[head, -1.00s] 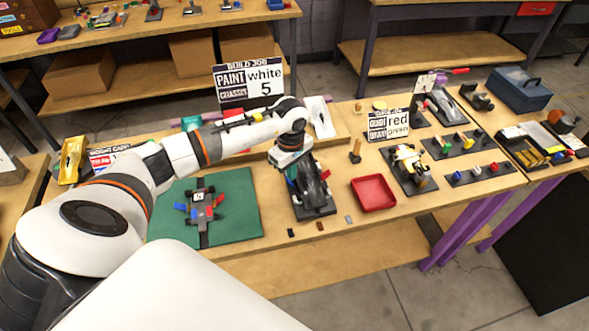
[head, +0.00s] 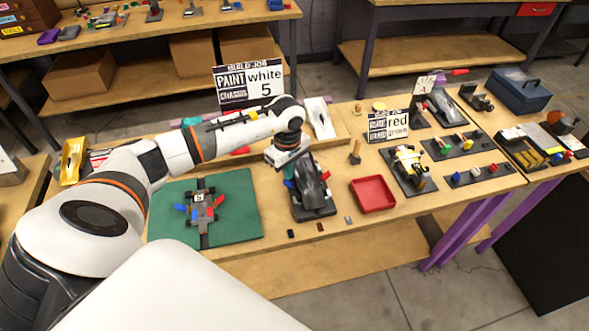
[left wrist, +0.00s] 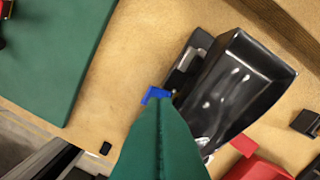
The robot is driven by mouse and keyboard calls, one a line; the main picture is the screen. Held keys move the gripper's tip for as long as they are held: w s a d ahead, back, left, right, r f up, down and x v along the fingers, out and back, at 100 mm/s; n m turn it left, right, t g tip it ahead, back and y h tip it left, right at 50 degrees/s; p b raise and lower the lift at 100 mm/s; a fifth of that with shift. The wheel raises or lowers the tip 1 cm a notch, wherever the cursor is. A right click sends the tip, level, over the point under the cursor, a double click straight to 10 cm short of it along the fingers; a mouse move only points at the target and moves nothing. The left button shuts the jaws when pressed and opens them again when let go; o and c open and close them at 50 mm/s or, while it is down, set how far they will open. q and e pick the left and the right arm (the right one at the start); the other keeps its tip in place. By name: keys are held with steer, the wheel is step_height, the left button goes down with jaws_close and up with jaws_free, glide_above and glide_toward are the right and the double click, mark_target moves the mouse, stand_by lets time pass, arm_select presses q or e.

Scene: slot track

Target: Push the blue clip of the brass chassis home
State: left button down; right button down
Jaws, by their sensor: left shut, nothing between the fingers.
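A glossy black car body (head: 312,188) sits on a dark stand on the front bench, and it fills the middle right of the left wrist view (left wrist: 225,90). A blue clip (left wrist: 156,95) sticks out beside it, at the end of my fingers. No brass colour shows under the body. My left gripper (head: 289,178) is shut and empty, pointing down at the body's left side. Its green fingers (left wrist: 156,115) reach the blue clip and partly cover it; I cannot tell whether they touch. My right gripper is out of view.
A chassis tagged 5 (head: 201,212), with blue and red clips, lies on a green mat (head: 240,219) to the left. A red tray (head: 373,194) stands right of the black body. Small dark blocks (head: 291,233) lie in front. A sign (head: 248,85) stands behind.

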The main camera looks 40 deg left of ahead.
mark_target(289, 183)
arm_select(q)
step_height(289, 183, up, 7)
steer(key=p, duration=0.3)
stand_by(2.6)
steer(key=shift+f, duration=0.1)
stand_by(0.3)
